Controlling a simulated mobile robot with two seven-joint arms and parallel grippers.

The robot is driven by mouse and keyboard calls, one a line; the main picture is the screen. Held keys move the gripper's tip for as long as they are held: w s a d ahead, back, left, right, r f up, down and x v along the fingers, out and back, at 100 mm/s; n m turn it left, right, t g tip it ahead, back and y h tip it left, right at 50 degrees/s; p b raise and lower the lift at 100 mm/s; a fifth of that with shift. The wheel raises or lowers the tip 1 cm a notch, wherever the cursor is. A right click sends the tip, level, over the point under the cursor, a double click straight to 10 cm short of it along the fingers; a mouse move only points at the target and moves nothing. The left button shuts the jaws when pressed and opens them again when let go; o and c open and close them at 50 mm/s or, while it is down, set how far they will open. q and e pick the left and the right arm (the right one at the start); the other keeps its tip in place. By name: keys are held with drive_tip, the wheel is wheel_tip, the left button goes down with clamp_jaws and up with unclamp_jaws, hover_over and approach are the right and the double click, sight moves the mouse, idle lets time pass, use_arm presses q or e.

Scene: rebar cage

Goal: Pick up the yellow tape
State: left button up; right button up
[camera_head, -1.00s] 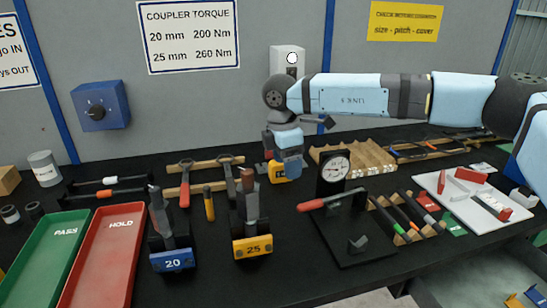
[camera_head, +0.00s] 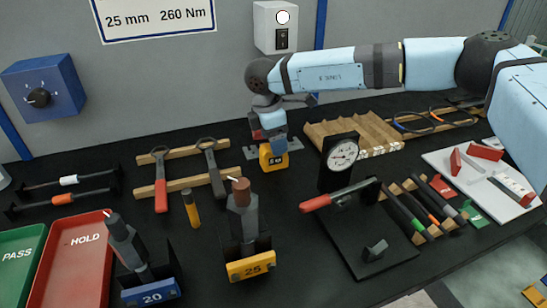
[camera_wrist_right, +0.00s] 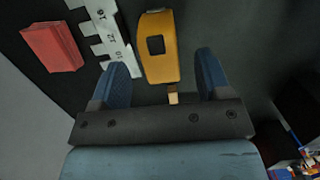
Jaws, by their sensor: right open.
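The yellow tape (camera_head: 272,158) is a tape measure standing on the black table below my right gripper (camera_head: 269,141) in the head view. The gripper hides its upper part there. In the right wrist view the tape (camera_wrist_right: 158,48) has a yellow body with a dark square on it and a short pale tongue at its near end. My right gripper (camera_wrist_right: 163,72) is open, with one blue finger on each side of the tape's near part. A gap shows beside each finger. My left gripper is not in view.
A notched metal gauge (camera_wrist_right: 104,30) lies close left of the tape in the right wrist view, with a red block (camera_wrist_right: 52,47) beyond it. A wooden ribbed block (camera_head: 350,132), dial gauge (camera_head: 342,154) and wrench rack (camera_head: 183,187) stand nearby.

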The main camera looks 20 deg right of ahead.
drive_tip(key=shift+d+f+b, duration=0.15)
drive_tip(key=shift+f+b, duration=0.05)
drive_tip(key=shift+f, duration=1.3)
drive_tip(key=shift+d+f+b, duration=0.1)
drive_tip(key=shift+f+b, duration=0.05)
drive_tip(key=shift+f, duration=1.3)
drive_tip(key=c, duration=1.2)
